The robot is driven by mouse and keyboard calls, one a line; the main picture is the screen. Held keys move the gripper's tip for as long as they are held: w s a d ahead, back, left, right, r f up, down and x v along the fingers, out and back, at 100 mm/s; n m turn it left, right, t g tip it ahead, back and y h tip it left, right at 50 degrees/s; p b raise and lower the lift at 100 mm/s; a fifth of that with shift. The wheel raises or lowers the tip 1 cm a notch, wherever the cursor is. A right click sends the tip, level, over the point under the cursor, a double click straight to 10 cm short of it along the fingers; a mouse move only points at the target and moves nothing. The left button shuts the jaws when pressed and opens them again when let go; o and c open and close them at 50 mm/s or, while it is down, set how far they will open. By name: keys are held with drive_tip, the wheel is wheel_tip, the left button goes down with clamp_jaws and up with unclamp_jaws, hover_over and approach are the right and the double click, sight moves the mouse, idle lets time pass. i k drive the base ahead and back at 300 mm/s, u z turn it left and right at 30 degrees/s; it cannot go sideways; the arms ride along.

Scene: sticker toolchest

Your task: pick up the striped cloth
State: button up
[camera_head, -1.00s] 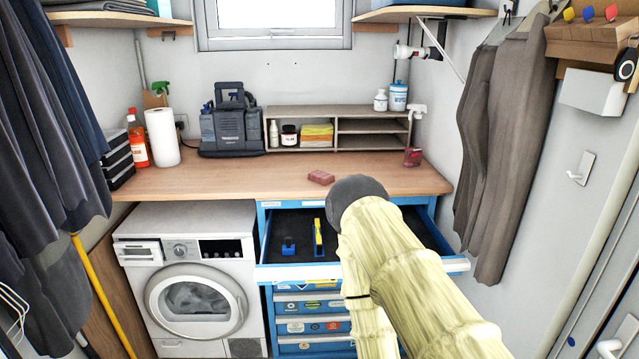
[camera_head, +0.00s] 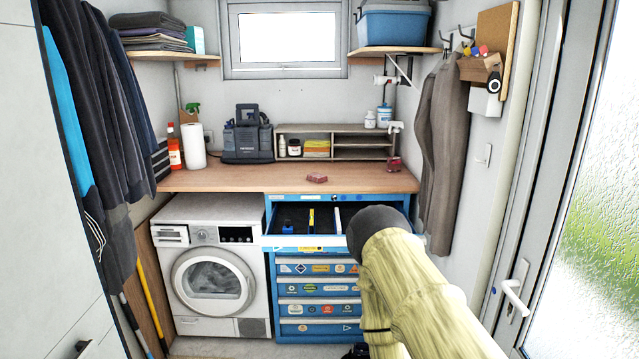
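I cannot make out a cloth that is clearly striped. A folded stack of yellow, green and orange cloths (camera_head: 317,148) lies in the low shelf unit on the wooden worktop; any stripes are too small to tell. My arm, in a pale yellow cover, rises from the lower right with a dark rounded joint in front of the open drawer. I cannot make out my gripper's fingers.
The open drawer (camera_head: 290,241) of the blue tool chest (camera_head: 318,290) juts out, holding blue and yellow items. A reddish block (camera_head: 316,178) lies on the worktop (camera_head: 240,180). A washing machine (camera_head: 212,270) stands left; a glazed door (camera_head: 515,297) is at right.

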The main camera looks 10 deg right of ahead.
sight(316, 178)
drive_tip(key=u, duration=0.7)
drive_tip(key=i, duration=1.2)
drive_tip(key=z, duration=0.15)
